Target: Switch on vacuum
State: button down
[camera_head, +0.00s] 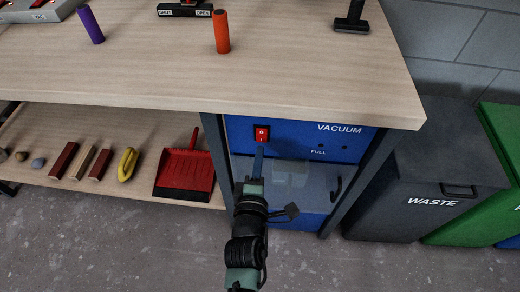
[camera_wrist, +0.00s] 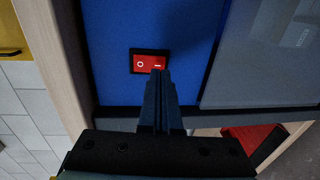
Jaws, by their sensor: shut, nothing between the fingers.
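The vacuum is a blue unit (camera_head: 300,135) labelled VACUUM under the right end of the workbench. Its red rocker switch (camera_head: 262,134) sits at the upper left of the blue panel. The switch also shows in the wrist view (camera_wrist: 149,63), with a circle mark on its left half and a bar mark on its right half. In the wrist view the fingertips (camera_wrist: 158,76) overlap the lower edge of the switch near the bar mark. I cannot tell if they touch it.
The wooden benchtop (camera_head: 300,85) overhangs the unit. A clear door with a dark handle (camera_head: 337,188) is right of my gripper. A red dustpan (camera_head: 185,172) lies on the lower shelf to the left. A grey WASTE bin (camera_head: 425,185) stands to the right.

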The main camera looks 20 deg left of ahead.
aim_at(262, 136)
jog(key=shift+x, duration=1.3)
jog(key=shift+w+a+b, duration=0.1)
jog(key=shift+w+b, duration=0.05)
jog(key=shift+b, duration=0.85)
jog(key=shift+f, duration=0.1)
